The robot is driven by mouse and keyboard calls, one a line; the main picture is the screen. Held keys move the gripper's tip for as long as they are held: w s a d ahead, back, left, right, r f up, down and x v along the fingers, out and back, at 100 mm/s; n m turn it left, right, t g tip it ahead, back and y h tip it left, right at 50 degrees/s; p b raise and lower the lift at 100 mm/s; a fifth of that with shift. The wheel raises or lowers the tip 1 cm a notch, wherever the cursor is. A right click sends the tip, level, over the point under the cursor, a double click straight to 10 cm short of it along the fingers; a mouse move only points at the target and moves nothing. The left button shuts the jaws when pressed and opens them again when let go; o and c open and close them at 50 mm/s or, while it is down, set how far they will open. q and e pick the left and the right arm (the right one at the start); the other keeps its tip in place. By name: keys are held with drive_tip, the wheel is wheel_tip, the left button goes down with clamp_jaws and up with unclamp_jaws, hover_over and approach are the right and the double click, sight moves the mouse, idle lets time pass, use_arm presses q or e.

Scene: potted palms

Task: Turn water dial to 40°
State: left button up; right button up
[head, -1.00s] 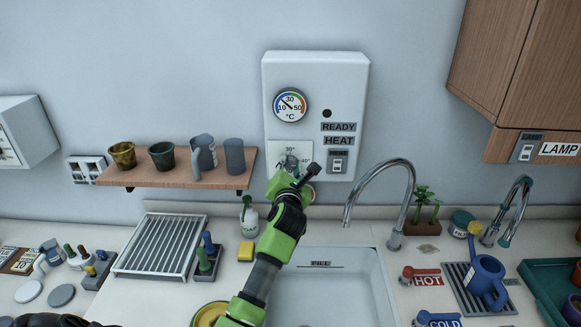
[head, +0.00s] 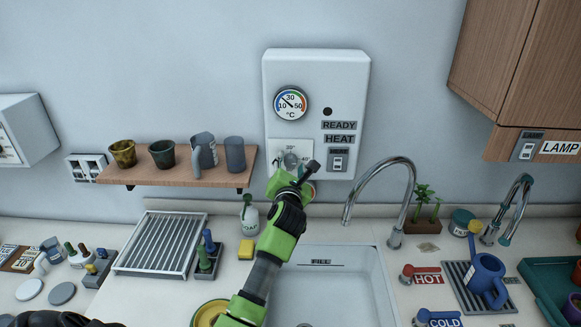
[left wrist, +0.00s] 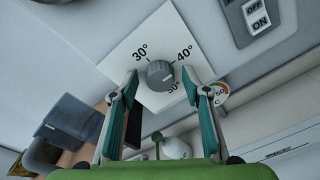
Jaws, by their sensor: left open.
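The water dial is a grey round knob (left wrist: 160,75) on a white square plate (left wrist: 137,50) marked 30°, 40° and 50°. In the head view the knob (head: 290,160) sits low on the white heater box. My left gripper (left wrist: 160,80) is open, with one finger on each side of the knob and a gap beside it. I cannot tell which mark the knob points to. In the head view my left gripper (head: 291,172) covers the lower part of the plate. My right gripper is not in view.
The heater box (head: 350,85) carries a round gauge (head: 291,104) and a HEAT switch (head: 338,160) right of the knob. A shelf (head: 225,178) with pots and mugs is close on the left. A curved tap (head: 385,165) rises over the sink (head: 350,275) at right.

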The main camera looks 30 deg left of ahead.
use_arm(q)
drive_tip(key=v, duration=1.2)
drive_tip(key=shift+f, duration=0.1)
